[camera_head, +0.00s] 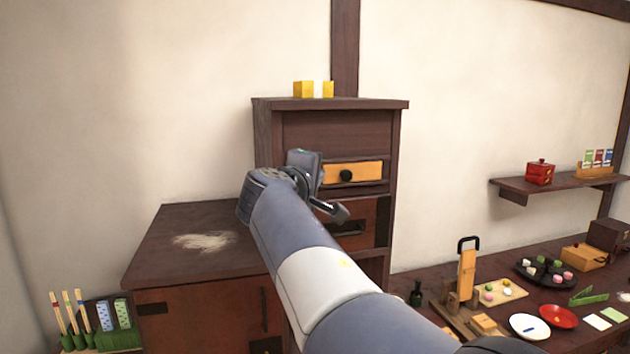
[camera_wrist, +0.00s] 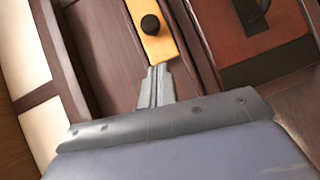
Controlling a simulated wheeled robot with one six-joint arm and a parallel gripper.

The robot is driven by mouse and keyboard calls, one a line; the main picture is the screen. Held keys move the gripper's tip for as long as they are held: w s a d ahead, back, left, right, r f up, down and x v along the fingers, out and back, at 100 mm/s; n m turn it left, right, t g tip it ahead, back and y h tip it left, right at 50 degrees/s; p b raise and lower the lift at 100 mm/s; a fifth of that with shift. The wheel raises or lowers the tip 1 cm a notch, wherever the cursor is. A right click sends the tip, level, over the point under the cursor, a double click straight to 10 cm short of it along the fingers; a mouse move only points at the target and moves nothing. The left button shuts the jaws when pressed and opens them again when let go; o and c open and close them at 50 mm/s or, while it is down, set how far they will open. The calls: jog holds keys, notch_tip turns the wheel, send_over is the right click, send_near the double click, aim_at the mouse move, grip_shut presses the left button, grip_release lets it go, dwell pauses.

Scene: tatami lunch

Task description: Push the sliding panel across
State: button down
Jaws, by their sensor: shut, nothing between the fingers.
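The sliding panel appears to be the orange panel (camera_head: 366,171) with a round black knob, set in the front of the tall dark wooden cabinet. In the wrist view the orange panel (camera_wrist: 160,45) runs up from the fingertips, with the knob near the top edge. My gripper (camera_head: 338,211) is shut and empty. In the head view its tip shows just below the panel. In the wrist view my gripper (camera_wrist: 158,70) has its fingertips at the panel's near end; I cannot tell whether they touch it. My arm hides the cabinet's lower left front.
Below the panel is a dark red drawer front (camera_head: 370,224) with a black handle. Two yellow blocks (camera_head: 304,89) stand on the cabinet. A low chest (camera_head: 160,245) is at left. The counter at right holds plates (camera_head: 529,326), a board and small food items.

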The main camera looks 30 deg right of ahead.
jog(key=b+v, duration=0.2)
jog(key=v, duration=0.7)
jog(key=shift+s+a, duration=0.2)
jog(key=shift+s, duration=0.1)
jog(key=shift+w+d, duration=0.1)
